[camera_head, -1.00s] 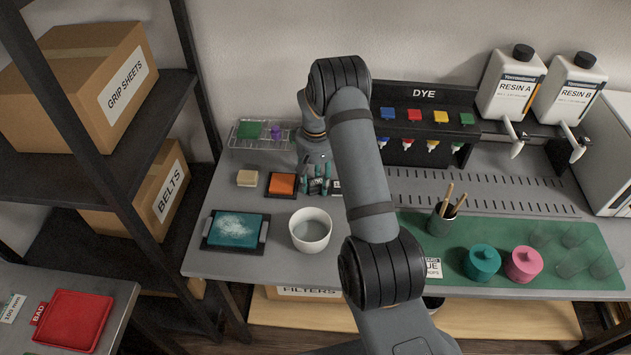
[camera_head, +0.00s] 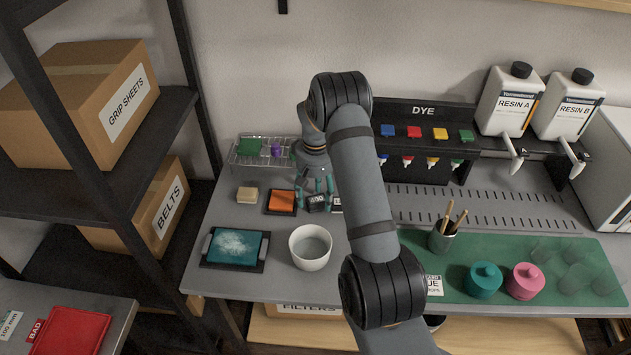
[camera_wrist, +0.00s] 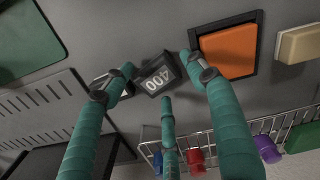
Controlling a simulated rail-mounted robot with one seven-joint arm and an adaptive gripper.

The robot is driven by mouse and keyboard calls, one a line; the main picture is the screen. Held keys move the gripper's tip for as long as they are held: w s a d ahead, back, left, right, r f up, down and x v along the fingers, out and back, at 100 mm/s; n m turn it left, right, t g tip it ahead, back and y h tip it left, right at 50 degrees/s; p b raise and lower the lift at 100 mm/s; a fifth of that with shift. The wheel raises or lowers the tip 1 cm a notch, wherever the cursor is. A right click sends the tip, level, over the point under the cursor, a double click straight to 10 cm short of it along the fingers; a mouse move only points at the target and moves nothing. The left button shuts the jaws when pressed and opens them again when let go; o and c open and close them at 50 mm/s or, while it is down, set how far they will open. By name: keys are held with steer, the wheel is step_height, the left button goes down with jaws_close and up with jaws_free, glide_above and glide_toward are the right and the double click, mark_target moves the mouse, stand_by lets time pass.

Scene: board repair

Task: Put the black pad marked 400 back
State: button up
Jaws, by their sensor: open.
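The black pad marked 400 (camera_wrist: 156,75) rests on the grey bench in the wrist view, its white number facing up. It also shows in the head view (camera_head: 317,203), just right of the orange pad. My gripper (camera_head: 316,190) is open above and around it. In the wrist view my gripper's (camera_wrist: 160,82) teal fingers are spread, two at the pad's sides and one near its lower edge. The right finger is close to the pad. I cannot tell whether any finger touches it.
An orange pad (camera_head: 281,201) in a black tray lies close by, with a tan block (camera_head: 247,195) left of it. A wire rack (camera_head: 239,160) behind holds a green pad (camera_head: 248,147) and a purple item (camera_head: 276,150).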

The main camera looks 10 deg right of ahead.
mark_target(316, 200)
step_height(316, 200, up, 11)
stand_by(0.3)
steer(key=shift+d+f, duration=0.1)
steer(key=shift+d, duration=0.05)
